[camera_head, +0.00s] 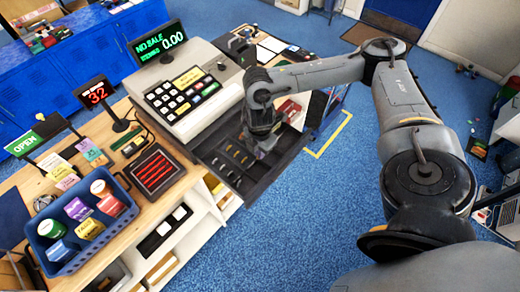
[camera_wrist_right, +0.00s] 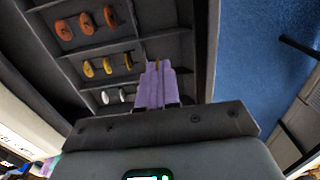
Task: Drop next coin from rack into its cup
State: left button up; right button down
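My right gripper (camera_head: 266,142) is low over the right part of the open register drawer (camera_head: 236,186). In the right wrist view its purple fingers (camera_wrist_right: 157,72) are close together, with a thin orange-brown edge between the tips, which looks like a coin seen edge-on. The coin rack in the drawer holds rows of copper coins (camera_wrist_right: 86,26), yellow coins (camera_wrist_right: 107,65) and silver coins (camera_wrist_right: 113,97). My left gripper is out of view.
The cash register (camera_head: 186,85) stands behind the drawer. A red display reading 32 (camera_head: 96,93) and a dark tray with red bars (camera_head: 154,170) stand on the wooden counter between register and basket. Blue floor lies open to the right of the drawer.

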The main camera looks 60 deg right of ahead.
jog(key=c, duration=1.3)
grip_release()
jog(key=shift+r, duration=0.15)
jog(key=shift+r, duration=0.25)
notch_tip(320, 180, up, 2)
jog(key=shift+r, duration=0.1)
notch_tip(320, 180, up, 7)
jog(key=p, duration=0.4)
jog(key=shift+r+p, duration=0.2)
jog(key=shift+p, duration=0.1)
